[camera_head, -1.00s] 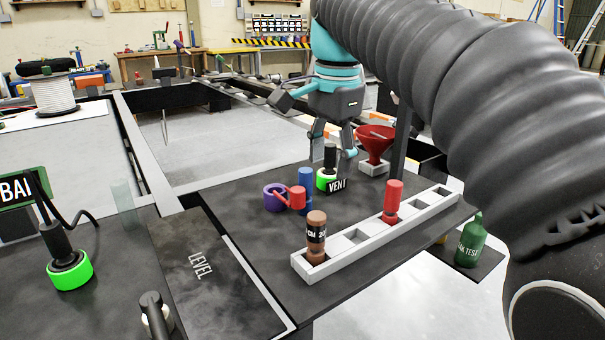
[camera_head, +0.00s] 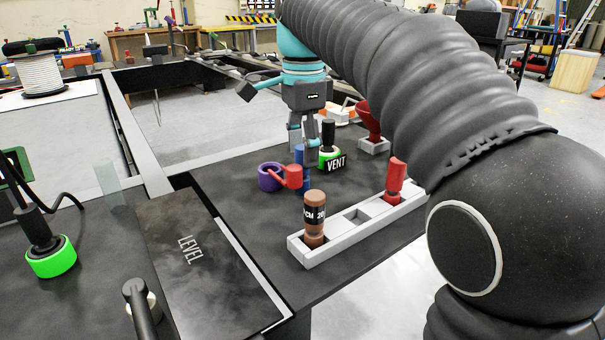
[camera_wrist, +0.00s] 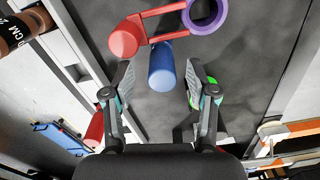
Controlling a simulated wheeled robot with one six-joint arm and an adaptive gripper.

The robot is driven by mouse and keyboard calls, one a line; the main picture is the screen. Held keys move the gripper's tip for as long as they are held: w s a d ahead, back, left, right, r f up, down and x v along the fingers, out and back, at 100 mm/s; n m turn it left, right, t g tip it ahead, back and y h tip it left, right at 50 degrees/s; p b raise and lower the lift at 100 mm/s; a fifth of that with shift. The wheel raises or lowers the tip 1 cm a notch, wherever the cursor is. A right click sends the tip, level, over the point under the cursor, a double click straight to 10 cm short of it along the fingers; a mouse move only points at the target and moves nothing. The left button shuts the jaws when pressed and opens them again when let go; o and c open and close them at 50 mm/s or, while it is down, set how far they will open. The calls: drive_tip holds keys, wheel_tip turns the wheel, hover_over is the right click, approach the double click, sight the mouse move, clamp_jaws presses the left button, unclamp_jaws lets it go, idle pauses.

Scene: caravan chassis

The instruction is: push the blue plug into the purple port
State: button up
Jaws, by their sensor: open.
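The blue plug (camera_head: 301,156) stands on the dark deck, partly hidden behind a red piece and my gripper in the head view. In the wrist view the blue plug (camera_wrist: 162,68) lies between the spread fingers, with a gap on both sides. The purple port (camera_head: 267,177) is an open ring to its left in the head view; it also shows at the top of the wrist view (camera_wrist: 206,14). My gripper (camera_head: 303,145) is open, pointing down above or around the blue plug; its exact height is unclear.
A red piece (camera_wrist: 127,36) with two bars reaches the purple port, close beside the blue plug. A green-based black fitting labelled VENT (camera_head: 329,150) stands just right. A grey rack (camera_head: 357,219) holds a brown and a red cylinder. A red funnel (camera_head: 367,123) stands behind.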

drive_tip(key=shift+w+f+b, duration=0.1)
drive_tip(key=shift+f+b, duration=0.55)
drive_tip(key=shift+f, duration=2)
clamp_jaws()
